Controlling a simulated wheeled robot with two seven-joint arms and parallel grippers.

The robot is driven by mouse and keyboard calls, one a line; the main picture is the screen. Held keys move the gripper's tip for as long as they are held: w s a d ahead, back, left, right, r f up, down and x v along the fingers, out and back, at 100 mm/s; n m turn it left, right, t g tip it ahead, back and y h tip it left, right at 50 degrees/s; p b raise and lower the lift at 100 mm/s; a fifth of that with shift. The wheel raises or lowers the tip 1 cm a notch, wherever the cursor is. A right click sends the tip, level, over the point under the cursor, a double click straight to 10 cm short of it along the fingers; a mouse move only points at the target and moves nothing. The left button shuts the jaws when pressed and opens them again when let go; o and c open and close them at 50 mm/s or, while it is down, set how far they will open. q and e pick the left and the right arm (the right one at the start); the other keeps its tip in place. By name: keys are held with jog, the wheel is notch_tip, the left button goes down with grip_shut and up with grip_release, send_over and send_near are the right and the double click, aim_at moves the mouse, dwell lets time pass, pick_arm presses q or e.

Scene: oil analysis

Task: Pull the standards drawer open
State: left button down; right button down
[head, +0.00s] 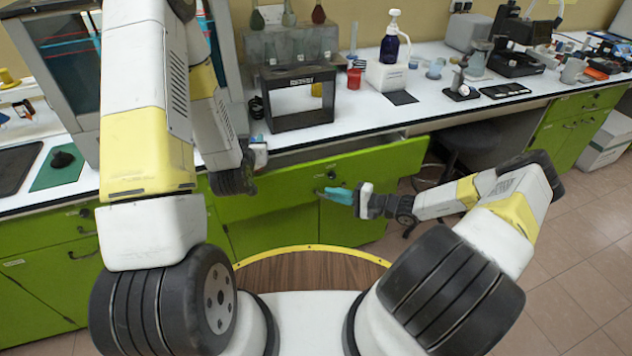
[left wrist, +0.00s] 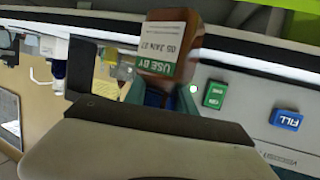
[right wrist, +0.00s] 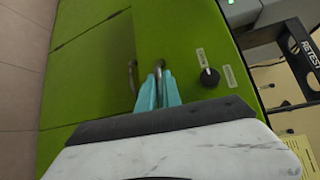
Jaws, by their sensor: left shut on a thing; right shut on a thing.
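The green standards drawer (head: 285,190) is under the white counter. Its front stands out from the counter edge, with a pale strip showing behind its top edge. In the right wrist view, the drawer front (right wrist: 184,40) has a black knob (right wrist: 209,77) between two small labels. My right gripper (head: 345,196) has its teal fingers shut on the metal drawer handle (right wrist: 160,78).
A black-framed stand (head: 298,98), a red cup (head: 354,78) and a blue pump bottle (head: 390,45) stand on the counter (head: 430,115). A second handle (right wrist: 131,75) is on the cupboard below. A dark stool (head: 470,145) stands right of the drawer.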

jog(key=s+d, duration=0.3)
jog(key=s, duration=0.8)
jog(key=s+d, duration=0.4)
jog(key=s, duration=0.8)
jog(key=shift+s+d, duration=0.25)
jog(key=shift+d, duration=0.05)
jog(key=c, duration=1.8)
grip_release()
jog(key=v, duration=1.2)
